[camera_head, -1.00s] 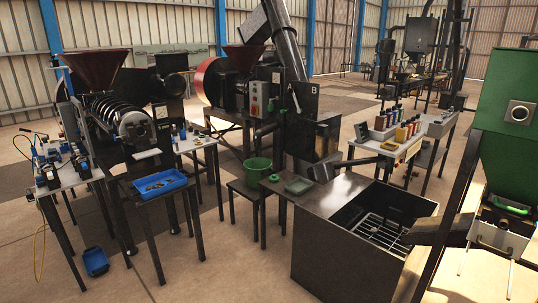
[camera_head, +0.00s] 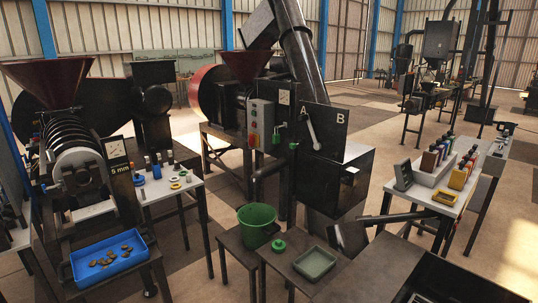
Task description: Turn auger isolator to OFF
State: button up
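A grey control box (camera_head: 261,122) with small red, green and orange controls is mounted on the dark press (camera_head: 230,92) in the middle. I cannot tell whether any of these controls is the auger isolator, and no label or switch position is readable. A large dark inclined tube (camera_head: 303,55) rises behind the box. To the right, a black panel (camera_head: 325,116) marked A and B carries a pale lever (camera_head: 309,128) that slants with its lower end to the right. My gripper is not in view.
A green bucket (camera_head: 257,226) and a grey-green tray (camera_head: 314,263) stand on low tables in front of the press. A blue tray (camera_head: 109,260) with brown pieces is at the lower left. A table with bottles (camera_head: 455,184) stands right. Open floor shows between the tables.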

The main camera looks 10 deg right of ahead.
aim_at(251, 140)
jog(key=i+u, duration=0.1)
jog(key=i, duration=0.2)
jog(key=i+l+u, duration=0.15)
jog(key=i, duration=0.2)
jog(key=i+j+u, duration=0.1)
jog(key=j, duration=0.3)
jog(key=i+j+u, duration=0.1)
jog(key=i+j, duration=0.15)
jog(key=i+j+u, duration=0.15)
jog(key=j, duration=0.3)
jog(key=i+l+u, duration=0.15)
jog(key=i, duration=0.4)
jog(key=i+l+u, duration=0.15)
jog(key=i, duration=0.35)
jog(key=i+l+u, duration=0.15)
jog(key=i+l, duration=0.25)
jog(key=i, duration=0.1)
